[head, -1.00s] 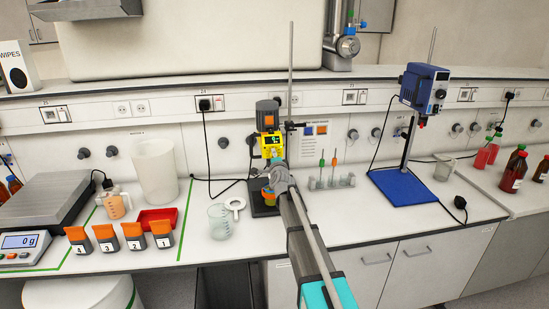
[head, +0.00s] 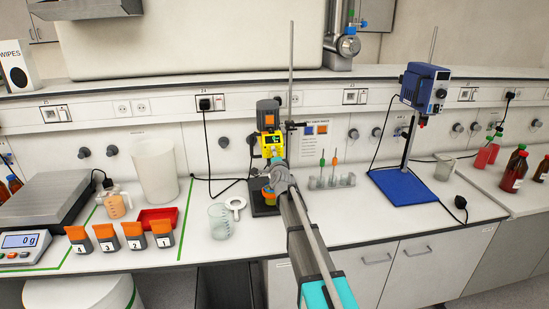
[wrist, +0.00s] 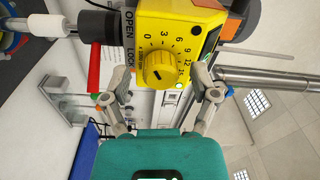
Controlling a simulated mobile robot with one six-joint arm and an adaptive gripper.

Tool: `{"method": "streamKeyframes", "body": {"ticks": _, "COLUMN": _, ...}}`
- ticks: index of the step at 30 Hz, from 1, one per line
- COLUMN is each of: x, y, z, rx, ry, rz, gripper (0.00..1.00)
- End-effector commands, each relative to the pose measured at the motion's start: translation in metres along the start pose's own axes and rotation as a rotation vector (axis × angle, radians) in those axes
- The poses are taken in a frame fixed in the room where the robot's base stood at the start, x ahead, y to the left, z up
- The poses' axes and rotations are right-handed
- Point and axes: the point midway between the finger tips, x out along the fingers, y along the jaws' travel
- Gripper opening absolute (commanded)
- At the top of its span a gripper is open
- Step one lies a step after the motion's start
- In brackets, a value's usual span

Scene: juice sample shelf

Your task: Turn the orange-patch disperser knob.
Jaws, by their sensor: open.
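The disperser (head: 271,146) has a yellow housing with a small lit display and a grey motor top, and stands on a black base on the bench. In the wrist view its yellow housing (wrist: 185,30) fills the upper middle. The yellow round knob (wrist: 159,70) sits on its face, beside a printed scale running from 0 to 15. My gripper (wrist: 163,80) is open, with one finger left and one right of the knob; both look apart from it. In the head view my arm covers the knob. An orange part (wrist: 252,20) shows beside the housing.
A glass beaker (head: 220,221) and a white ring (head: 235,204) lie left of the disperser. A rack with small tools (head: 331,180) and a blue stirrer stand (head: 402,186) are to the right. Several orange-topped containers (head: 134,235) line the front left. A thin metal rod rises behind the disperser.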

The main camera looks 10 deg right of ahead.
Motion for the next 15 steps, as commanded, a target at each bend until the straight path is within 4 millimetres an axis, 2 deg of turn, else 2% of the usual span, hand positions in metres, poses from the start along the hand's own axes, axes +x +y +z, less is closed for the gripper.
{"method": "streamKeyframes", "body": {"ticks": 15, "x": 0.0, "y": -0.0001, "z": 0.0, "rx": 0.092, "ry": 0.003, "rz": 0.002, "gripper": 0.77}}
